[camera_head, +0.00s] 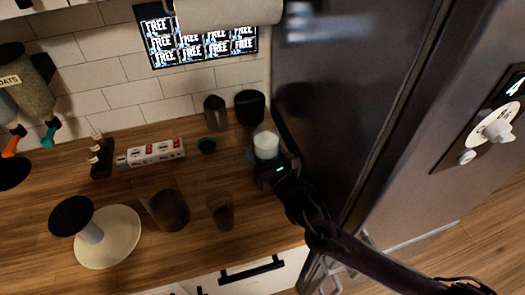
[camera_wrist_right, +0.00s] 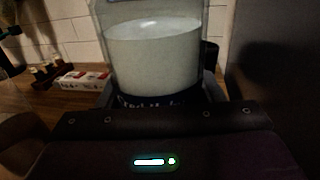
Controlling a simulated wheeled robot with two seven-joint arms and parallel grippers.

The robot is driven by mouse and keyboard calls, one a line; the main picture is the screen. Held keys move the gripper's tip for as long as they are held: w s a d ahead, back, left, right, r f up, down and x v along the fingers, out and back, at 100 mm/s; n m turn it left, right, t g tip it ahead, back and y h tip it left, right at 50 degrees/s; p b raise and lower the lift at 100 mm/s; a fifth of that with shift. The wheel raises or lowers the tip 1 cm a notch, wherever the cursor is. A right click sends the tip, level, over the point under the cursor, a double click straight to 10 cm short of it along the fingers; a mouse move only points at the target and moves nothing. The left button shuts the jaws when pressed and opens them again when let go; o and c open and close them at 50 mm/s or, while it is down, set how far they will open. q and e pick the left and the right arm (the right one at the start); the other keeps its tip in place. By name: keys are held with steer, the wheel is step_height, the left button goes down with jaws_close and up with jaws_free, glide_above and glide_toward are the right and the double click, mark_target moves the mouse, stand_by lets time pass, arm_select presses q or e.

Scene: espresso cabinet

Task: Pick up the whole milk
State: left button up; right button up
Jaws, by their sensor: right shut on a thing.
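The whole milk (camera_head: 266,144) is a clear container with white milk in it, upright on or just above the wooden counter near the dark fridge side. In the right wrist view the milk (camera_wrist_right: 152,58) fills the upper middle, with a dark band with partly hidden lettering low on it. My right gripper (camera_head: 266,160) comes in from the lower right and is shut around the container's lower part. Its fingers are mostly hidden. Whether the container's base touches the counter cannot be told. My left gripper is not in view.
A dark fridge (camera_head: 345,100) stands close on the right. A paper roll (camera_head: 230,13) hangs above.

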mark_target(263, 123)
step_height(263, 123, up, 6)
steer(key=p, duration=0.3)
steer(key=shift+f+p, duration=0.15)
steer(key=shift+p, duration=0.25)
steer(key=shift+r, duration=2.35)
steer(key=shift+r, duration=0.1)
